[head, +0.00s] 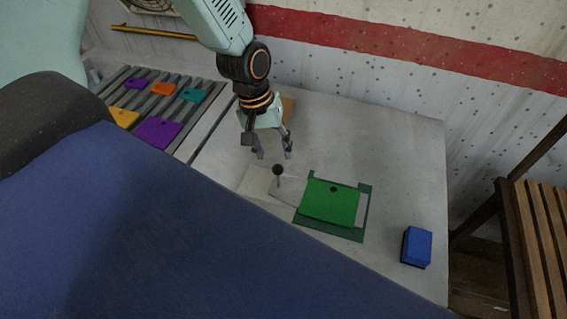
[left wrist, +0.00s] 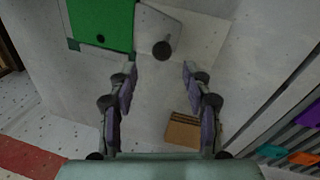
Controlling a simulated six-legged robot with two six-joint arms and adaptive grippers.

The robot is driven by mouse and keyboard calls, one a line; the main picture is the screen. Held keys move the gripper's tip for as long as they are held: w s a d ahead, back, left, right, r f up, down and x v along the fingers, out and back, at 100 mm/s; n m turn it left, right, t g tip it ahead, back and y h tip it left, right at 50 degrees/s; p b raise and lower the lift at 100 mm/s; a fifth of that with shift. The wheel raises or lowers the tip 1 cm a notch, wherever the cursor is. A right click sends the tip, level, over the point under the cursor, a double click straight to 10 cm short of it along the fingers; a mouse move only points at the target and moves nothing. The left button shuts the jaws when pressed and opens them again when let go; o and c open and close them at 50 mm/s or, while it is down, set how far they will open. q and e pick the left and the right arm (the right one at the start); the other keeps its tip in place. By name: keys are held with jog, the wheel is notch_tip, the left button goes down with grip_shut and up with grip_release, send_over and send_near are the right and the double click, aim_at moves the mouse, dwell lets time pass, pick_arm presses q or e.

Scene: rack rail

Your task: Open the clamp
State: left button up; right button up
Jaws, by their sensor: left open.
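The clamp shows as a light grey plate (head: 288,190) with a black ball knob (head: 278,169) on a short stem. The plate meets or overlaps the left edge of a green block (head: 331,202) that sits in a dark green frame (head: 366,205). My left gripper (head: 274,154) is open and empty, pointing down just above and behind the knob. In the left wrist view the knob (left wrist: 162,50) lies just beyond the gap between the open fingertips (left wrist: 159,70), apart from both. The green block (left wrist: 101,22) is at the upper left there. My right gripper is not in view.
A slotted rack (head: 190,113) with several coloured pieces stands at the left. A cardboard box (left wrist: 183,130) lies behind the left gripper. A blue block (head: 416,246) is at the table's right end, near the edge. The table (head: 405,150) behind the green block is clear.

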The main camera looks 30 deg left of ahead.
aim_at(276, 166)
pick_arm(q)
jog(key=shift+a+f, duration=0.15)
jog(key=shift+f, duration=0.2)
jog(key=f+b, duration=0.1)
jog(key=f, duration=0.1)
jog(key=d+f+b, duration=0.1)
jog(key=f, duration=0.1)
jog(key=f+b, duration=0.1)
jog(key=f, duration=0.1)
jog(key=shift+w+d+f+b, duration=0.1)
jog(key=shift+d+f+b, duration=0.05)
jog(key=shift+d+b, duration=0.25)
jog(key=shift+a+f, duration=0.15)
jog(key=shift+f, duration=0.05)
jog(key=shift+a+f, duration=0.2)
jog(key=shift+d+r, duration=0.1)
jog(key=shift+d, duration=0.05)
